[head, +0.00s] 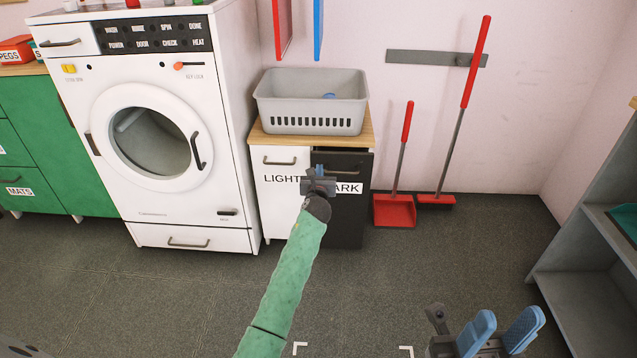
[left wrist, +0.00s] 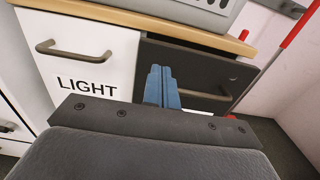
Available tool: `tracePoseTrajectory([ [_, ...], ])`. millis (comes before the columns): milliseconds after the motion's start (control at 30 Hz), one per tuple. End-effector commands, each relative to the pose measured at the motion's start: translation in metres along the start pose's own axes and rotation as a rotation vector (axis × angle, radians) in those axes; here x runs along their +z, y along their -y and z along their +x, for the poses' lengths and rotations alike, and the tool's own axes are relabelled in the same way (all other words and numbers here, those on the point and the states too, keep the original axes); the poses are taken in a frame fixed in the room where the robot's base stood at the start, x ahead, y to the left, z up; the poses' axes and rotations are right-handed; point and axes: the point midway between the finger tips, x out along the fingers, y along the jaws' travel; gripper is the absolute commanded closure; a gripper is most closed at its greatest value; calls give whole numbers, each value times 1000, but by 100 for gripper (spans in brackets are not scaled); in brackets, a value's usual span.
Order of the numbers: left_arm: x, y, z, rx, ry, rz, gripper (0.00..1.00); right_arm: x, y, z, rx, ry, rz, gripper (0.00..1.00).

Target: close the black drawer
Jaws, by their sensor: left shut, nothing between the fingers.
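The black drawer (head: 346,212) is the dark front on the right half of the low cabinet, with a bar handle and a partly covered label ending in "ARK". Its top edge stands a little out from under the wooden top, with a dark gap behind it. The left wrist view shows the black front (left wrist: 185,62) and its handle (left wrist: 205,96). My left gripper (head: 317,169) is shut and empty in front of the black front, near its left edge and handle. Its blue fingers (left wrist: 162,84) hide part of the front; I cannot tell whether they touch. My right gripper (head: 502,330) is open and empty at the lower right.
The white "LIGHT" front (head: 279,205) is left of the black one. A grey basket (head: 311,108) stands on the wooden top. A washing machine (head: 170,215) stands left, a red dustpan (head: 394,211) and broom right, a grey shelf (head: 590,300) far right. Floor in front is clear.

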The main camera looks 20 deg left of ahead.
Motion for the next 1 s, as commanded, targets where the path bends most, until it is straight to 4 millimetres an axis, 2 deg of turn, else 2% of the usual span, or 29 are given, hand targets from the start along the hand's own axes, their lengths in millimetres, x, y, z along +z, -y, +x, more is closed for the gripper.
tracePoseTrajectory([
  [100, -1, 0, 18, 2, 0, -2, 100, 1, 1, -4, 4, -4, 10, 64],
  [300, -1, 0, 38, 1, 0, -2, 100, 2, 3, -6, 10, -5, 25, 64],
  [867, 0, 0, 47, 0, -1, 0, 100, 2, 3, -5, 13, -8, 29, 64],
  [1000, 3, -1, 62, 0, 0, 4, 100, 2, 3, 0, 10, -10, 24, 64],
])
